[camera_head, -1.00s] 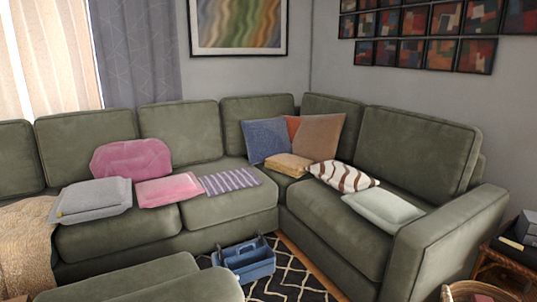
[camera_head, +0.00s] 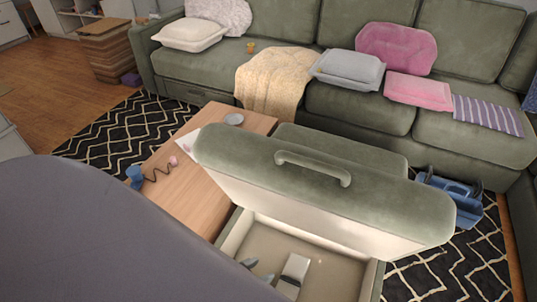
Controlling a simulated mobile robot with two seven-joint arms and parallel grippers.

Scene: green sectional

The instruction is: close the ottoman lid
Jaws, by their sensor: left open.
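The green ottoman lid (camera_head: 380,200) stands raised and tilted at the centre. A curved handle (camera_head: 313,165) sits on its green edge, and its pale inner side shows below. Under it the ottoman box (camera_head: 232,238) is open, with a pale inside. My left gripper (camera_head: 270,270) is low in the picture, in front of or over the box opening, with its pale and grey finger parts apart and empty. It is apart from the handle. My large grey arm part hides the lower left. My right gripper is not in view.
A wooden table (camera_head: 190,185) with a blue item (camera_head: 135,176) and a grey dish (camera_head: 233,119) stands left of the lid. A green padded block (camera_head: 340,145) lies behind the lid. A blue caddy (camera_head: 465,205) is on the rug at right. The sofa (camera_head: 360,110) runs behind.

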